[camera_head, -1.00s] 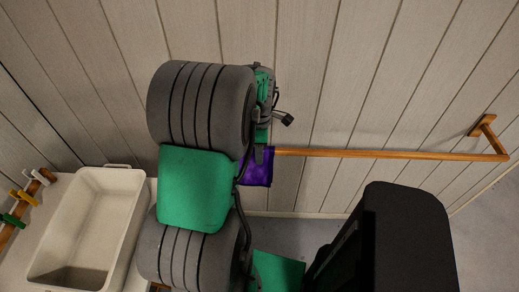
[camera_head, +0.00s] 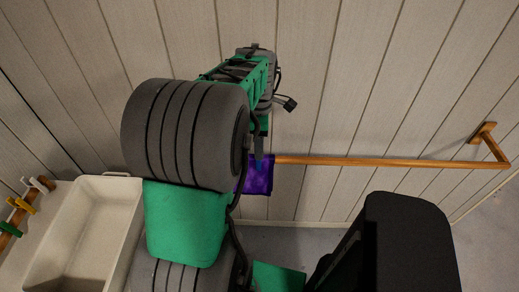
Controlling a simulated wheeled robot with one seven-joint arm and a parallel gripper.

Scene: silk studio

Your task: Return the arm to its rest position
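My arm, with grey ribbed joints and green links, rises through the middle of the head view. My gripper (camera_head: 259,150) is at the far end of the arm, pointing down beside the left visible end of the wooden rail. Its fingertips are small here and partly hidden by the arm, so I cannot see whether they are apart. A purple cloth (camera_head: 258,176) hangs at the rail's left end, just below the gripper. I cannot tell whether the gripper touches it.
The wooden rail (camera_head: 390,162) runs right to a bracket on the panelled wall (camera_head: 340,60). A pale basin (camera_head: 85,235) stands at lower left. Beside it a wooden bar holds white, yellow and green clips (camera_head: 22,207). The wall area right of the arm, above the rail, is clear.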

